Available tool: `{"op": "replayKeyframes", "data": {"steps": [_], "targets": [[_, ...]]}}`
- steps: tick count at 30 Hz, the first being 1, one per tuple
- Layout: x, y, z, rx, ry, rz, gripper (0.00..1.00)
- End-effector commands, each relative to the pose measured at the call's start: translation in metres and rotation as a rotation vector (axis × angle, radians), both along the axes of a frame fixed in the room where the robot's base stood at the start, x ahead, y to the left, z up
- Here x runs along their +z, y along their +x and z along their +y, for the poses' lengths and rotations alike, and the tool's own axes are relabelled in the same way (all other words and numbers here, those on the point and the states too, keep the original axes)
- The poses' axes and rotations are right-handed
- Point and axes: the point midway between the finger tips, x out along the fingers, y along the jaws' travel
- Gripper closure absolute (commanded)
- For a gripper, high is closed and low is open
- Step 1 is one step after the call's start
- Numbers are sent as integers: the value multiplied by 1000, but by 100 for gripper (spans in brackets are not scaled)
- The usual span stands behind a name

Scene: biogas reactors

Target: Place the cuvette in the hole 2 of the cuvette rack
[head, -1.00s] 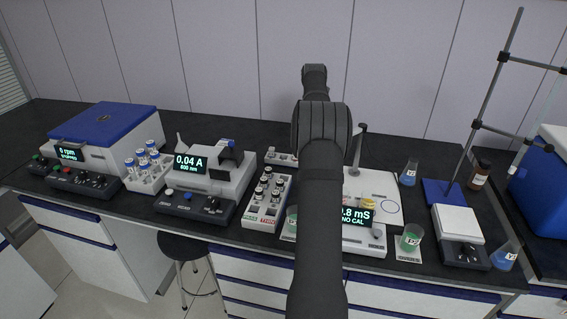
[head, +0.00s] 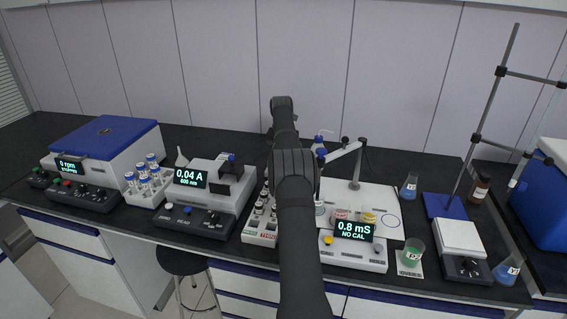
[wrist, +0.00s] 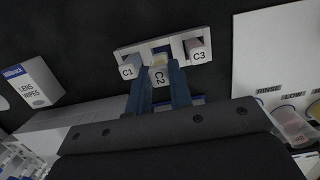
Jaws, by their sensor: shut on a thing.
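In the wrist view, my gripper (wrist: 160,88) has its two blue fingers shut on a cuvette (wrist: 159,76) labelled C2, with a pale yellowish part showing. The white cuvette rack (wrist: 122,53) lies just beyond the fingertips. Cuvettes C1 (wrist: 127,71) and C3 (wrist: 198,51) stand at its left and right positions. The held cuvette lines up with the middle position between them. I cannot tell whether its lower end is inside the hole or above it. In the head view, my arm hides the fingers, the cuvette and the rack.
A lens wipes box (wrist: 32,84) stands left of the rack. The spectrophotometer (head: 205,190) is left of my arm, beside a vial rack (head: 256,234). The conductivity meter (head: 354,246), with its probe arm (head: 345,150), is on the right. Dark bench lies around the rack.

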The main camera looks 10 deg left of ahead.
Motion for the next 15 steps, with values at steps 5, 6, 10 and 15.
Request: {"op": "replayKeyframes", "data": {"steps": [5, 6, 10, 15], "targets": [[-27, -1, -1, 0, -1, 2, 100], [-31, -1, -1, 0, -1, 2, 100], [-35, 0, -1, 0, 0, -2, 100], [-35, 0, -1, 0, 0, -1, 100]]}}
